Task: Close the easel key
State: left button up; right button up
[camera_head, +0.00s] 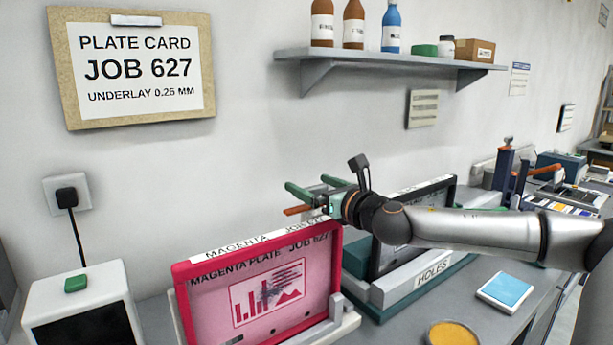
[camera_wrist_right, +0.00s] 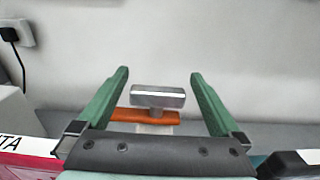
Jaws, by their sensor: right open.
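The easel key is likely the orange lever with a grey metal crossbar (camera_wrist_right: 157,98) between my right fingers in the right wrist view. Its orange part (camera_head: 297,210) shows in the head view behind the top edge of the magenta plate (camera_head: 262,290). My right gripper (camera_head: 312,185) has green fingers, spread open behind the plate's upper right corner. In the wrist view the open fingers (camera_wrist_right: 160,74) stand either side of the crossbar with gaps, apart from it. The key's lower part is hidden. My left gripper is not in view.
A second easel marked HOLES (camera_head: 432,272) stands to the right, under my right arm. A blue pad (camera_head: 506,292) and a yellow tin (camera_head: 452,334) lie in front. A white box with a green button (camera_head: 75,283) stands left. A shelf (camera_head: 390,60) hangs above.

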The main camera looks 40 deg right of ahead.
jog(key=shift+w, duration=1.05)
grip_shut()
dwell(0.6)
